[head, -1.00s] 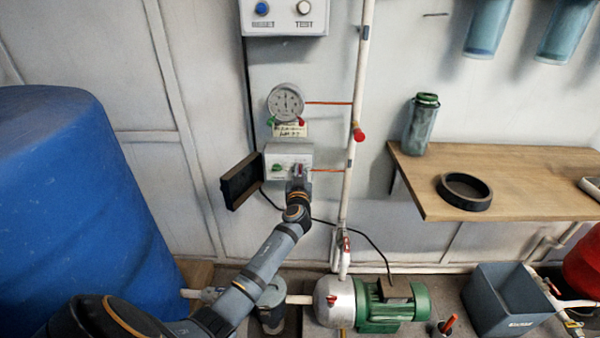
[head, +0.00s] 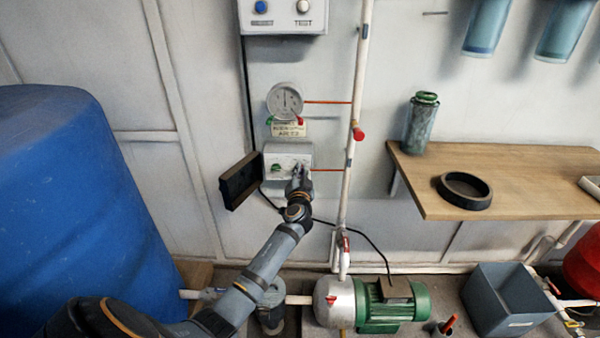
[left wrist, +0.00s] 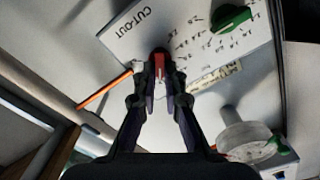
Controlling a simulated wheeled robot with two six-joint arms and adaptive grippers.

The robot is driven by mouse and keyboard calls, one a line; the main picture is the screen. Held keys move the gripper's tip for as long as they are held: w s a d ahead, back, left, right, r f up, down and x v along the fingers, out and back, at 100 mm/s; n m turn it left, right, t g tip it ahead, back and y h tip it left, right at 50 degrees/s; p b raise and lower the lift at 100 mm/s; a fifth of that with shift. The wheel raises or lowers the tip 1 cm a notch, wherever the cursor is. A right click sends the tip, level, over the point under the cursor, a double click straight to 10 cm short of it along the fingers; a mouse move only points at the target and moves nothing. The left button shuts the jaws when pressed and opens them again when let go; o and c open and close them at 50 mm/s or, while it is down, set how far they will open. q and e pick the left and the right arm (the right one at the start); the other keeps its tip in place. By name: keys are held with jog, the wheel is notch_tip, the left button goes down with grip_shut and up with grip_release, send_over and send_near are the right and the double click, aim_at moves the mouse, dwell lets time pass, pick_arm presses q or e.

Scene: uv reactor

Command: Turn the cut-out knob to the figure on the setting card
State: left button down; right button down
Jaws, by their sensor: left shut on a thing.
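The control box (head: 286,150) is a small pale box on the wall. My left gripper (head: 299,168) is at the right half of its face. In the left wrist view the gripper (left wrist: 160,62) is shut on the red cut-out knob (left wrist: 159,64), by the word CUT-OUT on the scale plate; the fingers hide much of the knob. A green knob (head: 276,168) is to its left on the box; it also shows in the left wrist view (left wrist: 231,18). The setting card (head: 290,129) is a cream label above the box, its writing too small to read surely. My right gripper is out of view.
A round gauge (head: 285,101) is above the card. A dark open cover (head: 240,181) sticks out left of the box. A white pipe (head: 350,190) runs down on the right. A pump (head: 392,303) is below and a blue tank (head: 80,200) at left.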

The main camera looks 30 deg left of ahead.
pick_arm(q)
jog(key=m, duration=0.3)
jog(key=m+p, duration=0.1)
jog(key=m, duration=0.5)
jog(key=shift+d+f, duration=0.2)
jog(key=shift+f, duration=0.2)
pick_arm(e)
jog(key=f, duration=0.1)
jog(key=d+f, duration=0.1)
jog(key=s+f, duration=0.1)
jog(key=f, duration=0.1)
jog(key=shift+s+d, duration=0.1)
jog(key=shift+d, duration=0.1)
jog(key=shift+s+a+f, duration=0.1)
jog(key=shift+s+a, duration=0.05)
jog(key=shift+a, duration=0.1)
pick_arm(q)
jog(key=c, duration=1.4)
grip_release()
jog(key=shift+c, duration=0.2)
jog(key=v, duration=1.2)
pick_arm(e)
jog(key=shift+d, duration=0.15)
pick_arm(q)
jog(key=shift+a, duration=0.1)
